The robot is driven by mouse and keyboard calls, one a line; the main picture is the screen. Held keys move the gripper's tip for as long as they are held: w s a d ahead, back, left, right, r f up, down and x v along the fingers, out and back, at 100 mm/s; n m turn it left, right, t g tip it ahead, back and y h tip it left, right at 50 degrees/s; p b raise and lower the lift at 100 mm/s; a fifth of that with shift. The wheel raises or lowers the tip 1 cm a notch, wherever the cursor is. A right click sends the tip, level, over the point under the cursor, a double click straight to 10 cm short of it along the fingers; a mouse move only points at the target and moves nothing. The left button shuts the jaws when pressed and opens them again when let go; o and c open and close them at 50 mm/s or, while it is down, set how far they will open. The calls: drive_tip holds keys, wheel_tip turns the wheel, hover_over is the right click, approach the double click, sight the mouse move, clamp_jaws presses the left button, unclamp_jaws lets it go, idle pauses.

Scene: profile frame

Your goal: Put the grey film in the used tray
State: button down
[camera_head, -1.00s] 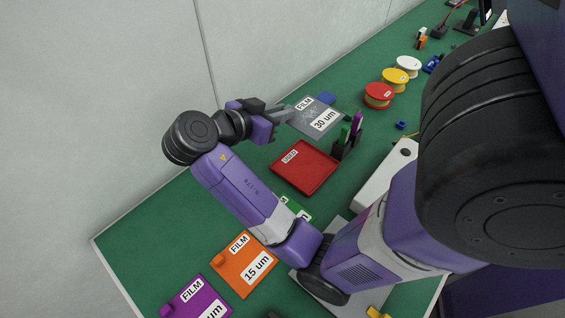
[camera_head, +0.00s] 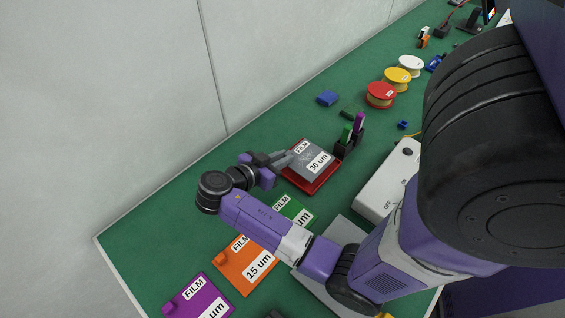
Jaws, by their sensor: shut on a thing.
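The grey film (camera_head: 305,163), labelled "FILM 30 um", is in my gripper (camera_head: 287,157), which is shut on its left edge. The film is over the red used tray (camera_head: 318,188) and covers most of it. The tray's red rim shows along the film's lower and right sides. I cannot tell whether the film touches the tray floor or hangs just above it. The tray's own label is hidden.
A black holder with green and purple items (camera_head: 348,141) stands just right of the tray. Green (camera_head: 294,210), orange (camera_head: 240,265) and purple (camera_head: 195,297) films lie nearer. A white switch box (camera_head: 385,185) is at the right. Spools (camera_head: 380,95) stand farther back.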

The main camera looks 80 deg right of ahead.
drive_tip(key=shift+f, duration=1.25)
drive_tip(key=shift+f, duration=0.1)
drive_tip(key=shift+f, duration=0.15)
drive_tip(key=c, duration=1.7)
unclamp_jaws()
